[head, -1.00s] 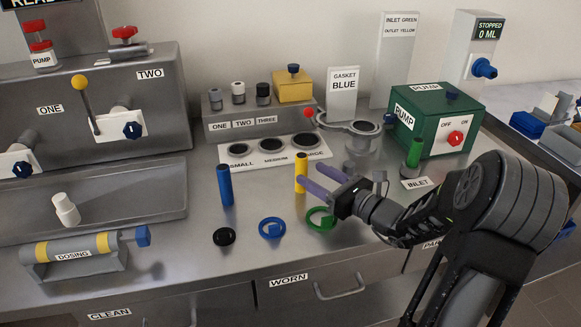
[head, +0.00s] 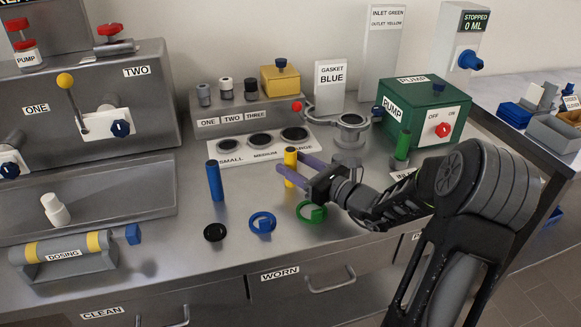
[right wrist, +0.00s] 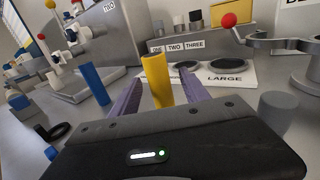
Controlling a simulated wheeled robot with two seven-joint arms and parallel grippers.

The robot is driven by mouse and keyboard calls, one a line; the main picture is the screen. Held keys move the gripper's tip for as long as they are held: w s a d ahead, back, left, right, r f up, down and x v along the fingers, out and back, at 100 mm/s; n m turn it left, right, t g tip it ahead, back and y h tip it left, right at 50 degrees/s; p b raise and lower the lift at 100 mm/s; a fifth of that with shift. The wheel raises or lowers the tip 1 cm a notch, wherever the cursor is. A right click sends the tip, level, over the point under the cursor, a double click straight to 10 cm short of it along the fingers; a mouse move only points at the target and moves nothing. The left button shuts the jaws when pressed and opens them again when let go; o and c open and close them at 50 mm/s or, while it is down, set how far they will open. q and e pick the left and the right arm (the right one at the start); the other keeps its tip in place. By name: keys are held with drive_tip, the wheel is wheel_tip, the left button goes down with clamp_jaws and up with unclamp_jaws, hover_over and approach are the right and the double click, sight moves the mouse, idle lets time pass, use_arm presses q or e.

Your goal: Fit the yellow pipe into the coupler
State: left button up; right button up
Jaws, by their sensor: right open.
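In the right wrist view the yellow pipe (right wrist: 156,78) rises between the two spread fingers (right wrist: 160,95), with a gap showing on each side. A green pipe (head: 403,144) stands upright by the INLET label. A short grey cylinder (head: 347,161) stands below the gasket ring; I cannot tell whether it is the coupler. My left gripper is not in view.
A blue pipe (head: 214,180) stands to the left. Black (head: 215,232), blue (head: 262,222) and green (head: 311,212) rings lie in front. The green pump box (head: 412,112) and the gasket stand (head: 350,128) are behind right. The white sizing plate (head: 230,160) lies behind the pipe.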

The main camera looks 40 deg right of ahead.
drive_tip(key=w, duration=0.2)
drive_tip(key=w+a, duration=0.1)
drive_tip(key=w, duration=0.1)
drive_tip(key=shift+w+f, duration=0.1)
drive_tip(key=shift+f, duration=0.05)
idle(0.4)
clamp_jaws()
idle(0.4)
